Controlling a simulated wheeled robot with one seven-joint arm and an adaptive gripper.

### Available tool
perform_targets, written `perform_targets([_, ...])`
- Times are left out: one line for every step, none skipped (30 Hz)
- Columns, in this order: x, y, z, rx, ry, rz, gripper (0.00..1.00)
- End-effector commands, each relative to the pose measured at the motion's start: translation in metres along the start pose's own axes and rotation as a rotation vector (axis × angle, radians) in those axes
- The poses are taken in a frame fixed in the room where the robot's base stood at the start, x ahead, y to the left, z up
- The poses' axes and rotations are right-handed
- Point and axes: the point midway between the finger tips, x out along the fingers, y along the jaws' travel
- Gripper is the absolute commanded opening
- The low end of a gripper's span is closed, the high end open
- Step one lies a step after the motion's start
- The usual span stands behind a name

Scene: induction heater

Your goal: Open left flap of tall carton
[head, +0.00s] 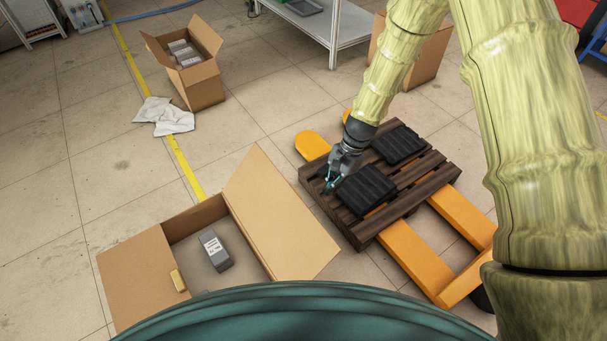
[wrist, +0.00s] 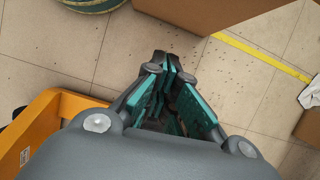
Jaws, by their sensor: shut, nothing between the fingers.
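Two open cartons stand clear in the head view, and I cannot tell for sure which one is the tall carton. The back-left carton (head: 196,88) is upright and narrow, with its flaps spread and grey boxes inside. Its left flap (head: 157,53) stands up and outward. The large front carton (head: 203,212) has its left flap (head: 138,277) and right flap (head: 280,213) folded outward. My gripper (head: 330,186) is over the left edge of the pallet, apart from both cartons. In the wrist view my gripper (wrist: 168,68) is shut and empty.
A dark wooden pallet (head: 352,232) with black crates (head: 367,188) rests on an orange pallet jack (head: 415,262). Another carton (head: 432,58) is partly hidden behind my arm.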

Motion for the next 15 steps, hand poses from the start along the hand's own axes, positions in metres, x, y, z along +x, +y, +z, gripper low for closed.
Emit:
perform_targets([-0.023, -0.009, 0.008, 0.01, -0.011, -0.009, 0.0])
perform_targets([-0.03, -0.014, 0.011, 0.017, -0.02, -0.012, 0.0])
perform_targets([-0.038, -0.019, 0.015, 0.026, -0.031, -0.016, 0.0])
perform_targets([-0.044, -0.023, 0.018, 0.032, -0.038, -0.019, 0.0])
perform_targets([-0.05, -0.027, 0.02, 0.037, -0.045, -0.021, 0.0])
perform_targets([-0.056, -0.031, 0.023, 0.043, -0.051, -0.025, 0.0])
perform_targets([-0.06, -0.033, 0.024, 0.047, -0.057, -0.026, 0.0])
perform_targets([-0.063, -0.035, 0.026, 0.05, -0.062, -0.028, 0.0])
perform_targets([-0.067, -0.038, 0.028, 0.053, -0.066, -0.03, 0.0])
perform_targets([-0.069, -0.039, 0.029, 0.055, -0.069, -0.031, 0.0])
perform_targets([-0.07, -0.04, 0.029, 0.057, -0.071, -0.032, 0.0])
perform_targets([-0.07, -0.041, 0.03, 0.059, -0.074, -0.032, 0.0])
perform_targets([-0.07, -0.042, 0.03, 0.059, -0.075, -0.032, 0.0])
perform_targets([-0.069, -0.042, 0.031, 0.06, -0.076, -0.032, 0.0])
perform_targets([-0.066, -0.042, 0.031, 0.06, -0.076, -0.032, 0.0])
